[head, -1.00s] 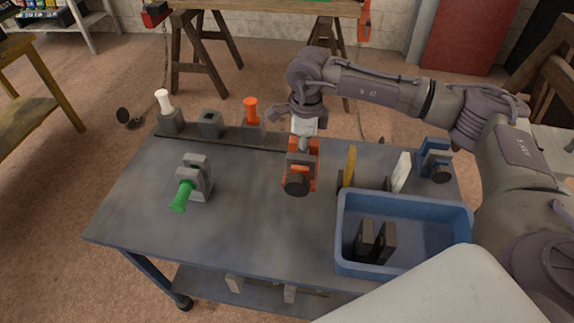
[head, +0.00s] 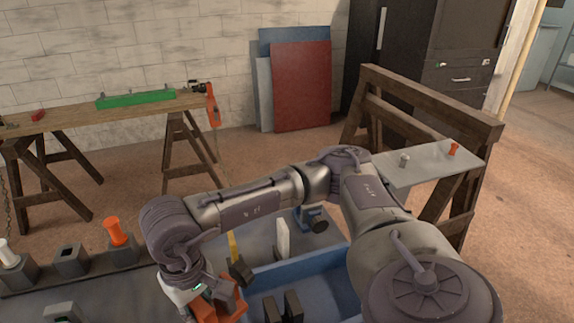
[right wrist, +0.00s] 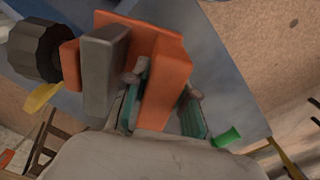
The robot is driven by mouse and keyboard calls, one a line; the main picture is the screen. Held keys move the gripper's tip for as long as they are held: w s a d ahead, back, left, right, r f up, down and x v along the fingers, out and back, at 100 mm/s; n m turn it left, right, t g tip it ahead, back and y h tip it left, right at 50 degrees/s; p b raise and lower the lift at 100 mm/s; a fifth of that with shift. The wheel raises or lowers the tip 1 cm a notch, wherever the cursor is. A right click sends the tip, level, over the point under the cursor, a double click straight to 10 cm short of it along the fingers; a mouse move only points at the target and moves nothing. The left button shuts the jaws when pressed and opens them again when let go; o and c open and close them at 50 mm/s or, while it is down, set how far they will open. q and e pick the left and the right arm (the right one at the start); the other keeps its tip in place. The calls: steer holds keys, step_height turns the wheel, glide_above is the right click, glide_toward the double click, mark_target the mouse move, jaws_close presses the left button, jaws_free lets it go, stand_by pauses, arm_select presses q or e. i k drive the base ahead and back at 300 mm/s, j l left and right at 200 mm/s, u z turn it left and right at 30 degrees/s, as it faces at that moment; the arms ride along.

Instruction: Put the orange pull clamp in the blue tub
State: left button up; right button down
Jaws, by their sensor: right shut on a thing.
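The orange pull clamp (head: 224,305) is in the grip of my right gripper (head: 197,300), left of the blue tub in the head view. In the right wrist view the clamp (right wrist: 168,85) shows an orange body, a grey bar and a black knob, between the teal-padded fingers of the gripper (right wrist: 160,106). The blue tub (head: 305,267) is at the lower middle of the head view, partly hidden by my right arm and cut by the picture's edge. Two black pieces stand in it. Its gap to the clamp is hard to judge. My left gripper is out of view.
An orange-handled piece (head: 116,233) and a white-handled one (head: 9,254) stand at left. A green handle (right wrist: 228,138) shows in the wrist view.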

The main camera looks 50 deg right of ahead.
mark_target(335, 301)
steer(key=k+l, duration=0.15)
steer(key=k, duration=0.45)
steer(key=l, duration=0.7)
steer(key=k+l, duration=0.15)
steer(key=l, duration=0.6)
